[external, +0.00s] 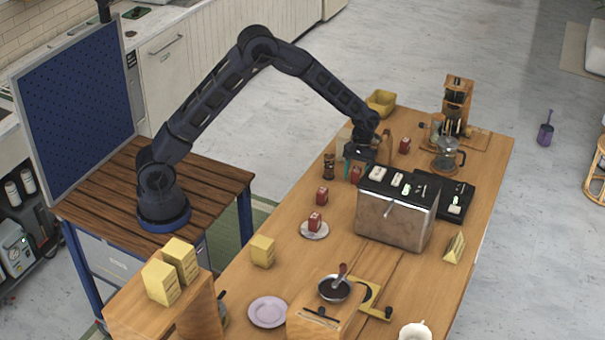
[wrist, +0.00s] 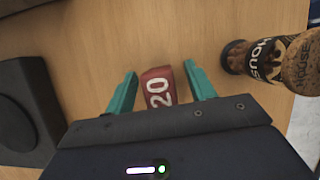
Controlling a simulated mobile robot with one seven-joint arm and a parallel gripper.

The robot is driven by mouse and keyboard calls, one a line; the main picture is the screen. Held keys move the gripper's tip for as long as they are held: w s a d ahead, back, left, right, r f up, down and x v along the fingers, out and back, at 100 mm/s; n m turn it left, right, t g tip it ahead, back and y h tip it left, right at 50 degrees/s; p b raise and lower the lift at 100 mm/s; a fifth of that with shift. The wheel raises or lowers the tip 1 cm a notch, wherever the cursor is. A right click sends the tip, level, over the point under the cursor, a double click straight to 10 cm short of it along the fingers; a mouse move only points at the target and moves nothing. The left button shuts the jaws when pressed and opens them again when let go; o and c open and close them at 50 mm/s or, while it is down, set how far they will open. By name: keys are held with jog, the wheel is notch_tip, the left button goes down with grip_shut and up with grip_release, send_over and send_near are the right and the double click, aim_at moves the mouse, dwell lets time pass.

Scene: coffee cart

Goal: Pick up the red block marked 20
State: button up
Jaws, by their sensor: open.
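The red block marked 20 (wrist: 157,88) lies on the wooden table in the wrist view, its white number facing the camera. My gripper (wrist: 160,83) is open, with one teal finger on each side of the block and a visible gap on both sides. In the external view, my gripper (external: 358,155) is low over the table, beside the metal box, with a red block (external: 356,175) just below it. I cannot read a number on it there. The lower part of the block in the wrist view is hidden by my gripper's body.
A cork-topped jar (wrist: 240,57) stands right of my gripper in the wrist view; a dark device (wrist: 22,112) is at left. In the external view, a metal box (external: 395,222) stands close by. Other red blocks (external: 322,196) sit nearby, one on a saucer (external: 314,234).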

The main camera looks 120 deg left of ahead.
jog(key=shift+d+f, duration=0.15)
jog(key=shift+f, duration=0.15)
jog(key=c, duration=1.1)
jog(key=shift+o, duration=0.2)
jog(key=shift+r, duration=0.15)
